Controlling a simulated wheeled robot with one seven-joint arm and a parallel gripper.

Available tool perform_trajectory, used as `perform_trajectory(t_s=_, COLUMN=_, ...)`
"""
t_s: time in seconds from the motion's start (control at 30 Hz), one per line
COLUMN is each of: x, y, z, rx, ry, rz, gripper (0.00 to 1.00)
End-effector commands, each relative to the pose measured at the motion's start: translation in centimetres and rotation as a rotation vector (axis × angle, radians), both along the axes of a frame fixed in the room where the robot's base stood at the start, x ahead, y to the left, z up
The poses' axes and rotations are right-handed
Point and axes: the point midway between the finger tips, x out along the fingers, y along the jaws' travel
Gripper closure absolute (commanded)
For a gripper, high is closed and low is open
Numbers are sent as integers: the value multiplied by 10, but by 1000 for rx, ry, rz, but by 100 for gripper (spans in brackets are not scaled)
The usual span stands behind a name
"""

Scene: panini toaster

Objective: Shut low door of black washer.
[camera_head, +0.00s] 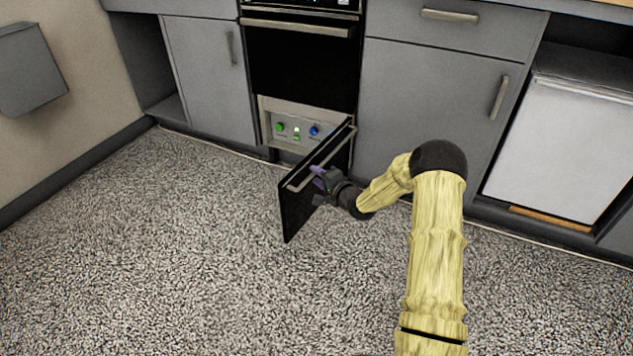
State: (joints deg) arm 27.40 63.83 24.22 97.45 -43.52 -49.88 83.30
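The black washer (301,70) is built in between grey cabinets. Its low door (300,212) is a black panel that stands swung out into the room, hinged on the right side of the low opening. A light handle bar (305,180) runs along the door. Behind it the low compartment (284,115) is uncovered and shows green, white and blue round items. My gripper (319,178) is at the right side of the door, by its handle and upper edge. It looks close to or touching the door. The fingers are small and partly dark against the door, so their opening is unclear.
Grey cabinet doors stand left (208,80) and right (430,110) of the washer. A white appliance (560,145) sits at the far right. A grey box (30,70) hangs on the left wall. The speckled floor (180,260) in front and left is clear.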

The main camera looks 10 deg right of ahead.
Motion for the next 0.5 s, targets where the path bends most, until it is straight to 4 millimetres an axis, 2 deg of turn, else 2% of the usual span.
perform_trajectory(t_s=0.13, x=9, y=4, z=-2, rx=0, ry=-1, rz=0, gripper=67)
perform_trajectory(t_s=0.37, x=9, y=4, z=-1, rx=0, ry=0, rz=0, gripper=67)
perform_trajectory(t_s=0.4, x=9, y=4, z=-1, rx=0, ry=0, rz=0, gripper=69)
perform_trajectory(t_s=0.5, x=9, y=4, z=-1, rx=0, ry=0, rz=-1, gripper=88)
